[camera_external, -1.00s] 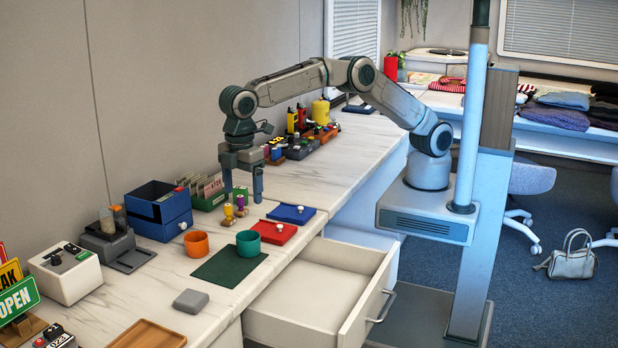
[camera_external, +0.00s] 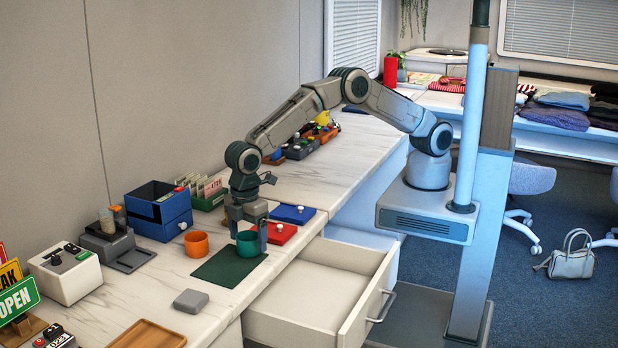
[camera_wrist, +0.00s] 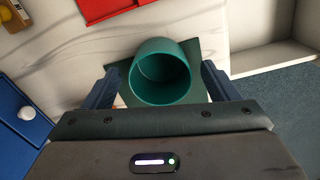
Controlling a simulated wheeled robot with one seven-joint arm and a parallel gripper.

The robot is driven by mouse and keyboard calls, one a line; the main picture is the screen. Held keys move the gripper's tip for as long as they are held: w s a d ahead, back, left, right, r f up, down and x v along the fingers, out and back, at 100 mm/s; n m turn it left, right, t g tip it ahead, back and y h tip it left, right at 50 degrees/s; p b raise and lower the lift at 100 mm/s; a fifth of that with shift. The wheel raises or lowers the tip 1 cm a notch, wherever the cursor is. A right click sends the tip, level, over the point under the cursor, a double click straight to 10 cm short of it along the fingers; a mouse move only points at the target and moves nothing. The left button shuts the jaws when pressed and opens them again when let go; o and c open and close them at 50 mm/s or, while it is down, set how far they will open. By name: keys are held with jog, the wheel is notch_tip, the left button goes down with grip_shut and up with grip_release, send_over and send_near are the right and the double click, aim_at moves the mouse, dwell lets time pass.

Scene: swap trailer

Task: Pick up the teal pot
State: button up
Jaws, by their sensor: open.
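The teal pot (camera_external: 248,245) is a small open cup standing upright on the dark green mat (camera_external: 222,270) on the counter. In the wrist view the teal pot (camera_wrist: 160,72) lies between my two dark fingers, with its empty inside showing. My gripper (camera_external: 248,240) is open and low over the pot, one finger on each side. In the wrist view my gripper (camera_wrist: 160,85) shows a gap between the left finger and the pot; the right finger is close to the pot's side. Whether it touches is not clear.
An orange pot (camera_external: 195,244) stands just left of the mat. A red tray (camera_external: 277,232) and a blue tray (camera_external: 292,214) lie behind to the right. A blue box (camera_external: 160,208) is at the back left. An open drawer (camera_external: 310,315) juts out in front.

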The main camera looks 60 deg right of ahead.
jog(key=shift+f, duration=0.2)
jog(key=c, duration=1.1)
jog(key=shift+o, duration=0.2)
